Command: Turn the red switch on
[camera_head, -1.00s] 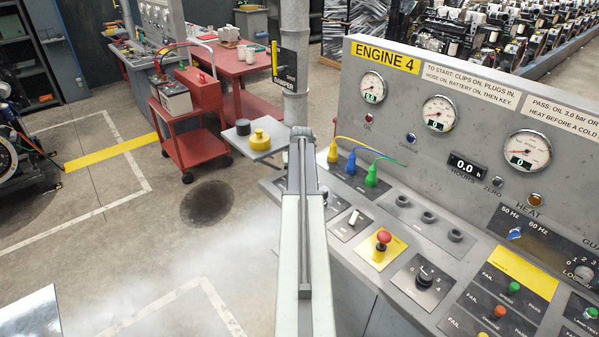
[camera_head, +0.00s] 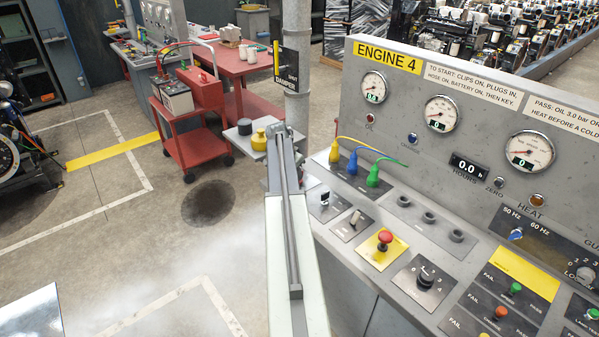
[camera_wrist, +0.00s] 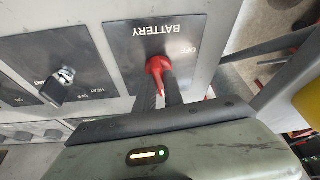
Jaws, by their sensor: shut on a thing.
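The red switch (camera_wrist: 157,67) is on a dark plate labelled BATTERY (camera_wrist: 167,31) in the wrist view, where the lettering appears upside down. An OFF mark shows beside the switch, and its narrow red tip points toward my gripper. My gripper (camera_wrist: 161,93) has its two dark fingers on either side of the red tip, shut on it. The fingers partly cover the switch, so any other mark by it is hidden. In the head view my arm hides the red switch and my gripper.
A key switch (camera_wrist: 62,84) sits beside the BATTERY plate. In the head view the ENGINE 4 panel (camera_head: 470,110) rises behind the console, with a red stop button (camera_head: 385,237) nearby. A red cart (camera_head: 190,140) stands beyond my arm.

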